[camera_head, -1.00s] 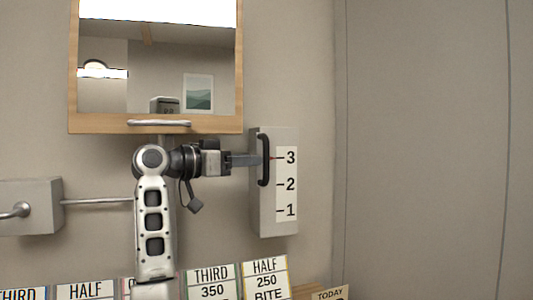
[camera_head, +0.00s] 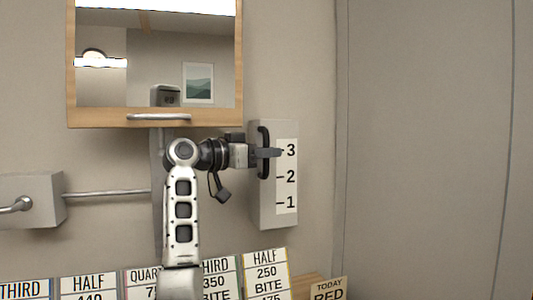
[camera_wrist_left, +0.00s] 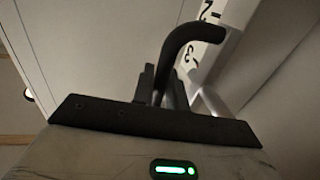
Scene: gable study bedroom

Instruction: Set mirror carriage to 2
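The mirror (camera_head: 155,65) in a wooden frame hangs on the wall at upper left in the head view. To its lower right is a grey wall box (camera_head: 264,215) with a white scale (camera_head: 287,190) marked 3, 2, 1 from top to bottom. A black upright handle (camera_head: 262,169) sits on the box, its upper part beside the 3. My left gripper (camera_head: 268,153) is at the handle's upper half, level with the 3. In the left wrist view the handle (camera_wrist_left: 190,38) passes between the two close-set fingers. The pointer is hidden. My right gripper is out of view.
A horizontal rail (camera_head: 105,192) on a grey bracket (camera_head: 32,200) is at the left. Several lettered cards (camera_head: 265,275) stand along the bottom. The wall panels at right are bare.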

